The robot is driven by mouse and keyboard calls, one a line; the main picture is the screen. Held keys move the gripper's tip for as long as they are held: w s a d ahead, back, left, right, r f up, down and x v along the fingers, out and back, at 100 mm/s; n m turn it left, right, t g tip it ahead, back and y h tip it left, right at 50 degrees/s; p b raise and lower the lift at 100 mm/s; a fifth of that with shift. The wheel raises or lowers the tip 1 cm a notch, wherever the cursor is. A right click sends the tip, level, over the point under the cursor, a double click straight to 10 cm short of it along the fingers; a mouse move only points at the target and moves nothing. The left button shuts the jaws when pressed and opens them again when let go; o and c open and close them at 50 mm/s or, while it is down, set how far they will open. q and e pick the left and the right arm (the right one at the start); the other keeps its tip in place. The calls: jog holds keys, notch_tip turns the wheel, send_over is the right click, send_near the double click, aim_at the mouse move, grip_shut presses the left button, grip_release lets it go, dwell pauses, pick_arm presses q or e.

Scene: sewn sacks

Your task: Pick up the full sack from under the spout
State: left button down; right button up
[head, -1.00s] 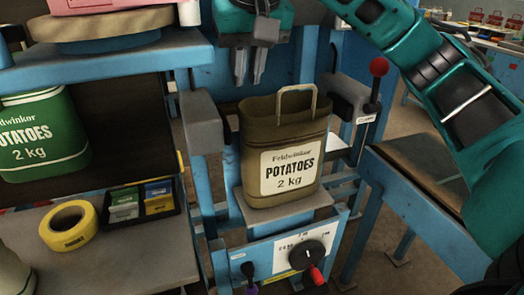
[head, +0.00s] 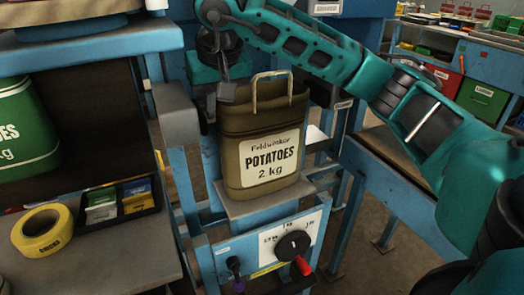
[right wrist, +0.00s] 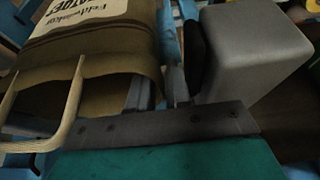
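The full sack (head: 262,190) is brown, with a white "Potatoes 2 kg" label and a pale loop handle (head: 271,76). It stands upright on a small platform (head: 275,203) of the blue filling stand. In the right wrist view the sack (right wrist: 115,57) fills the upper left. My right gripper (head: 227,92) is at the sack's upper left edge in the head view, pointing down. My left gripper is out of view. My right arm hides the spout area.
A grey padded block (head: 176,108) is close left of my right gripper; in the wrist view a grey block (right wrist: 250,55) is right of the fingers. A dial (head: 292,246) is below the platform. A green sack (head: 25,130), yellow tape (head: 42,230) and black tray (head: 120,213) are left.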

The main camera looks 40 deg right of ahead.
jog(key=shift+w+f, duration=0.25)
jog(key=shift+f, duration=0.4)
jog(key=shift+c, duration=0.2)
grip_shut()
dwell(0.7)
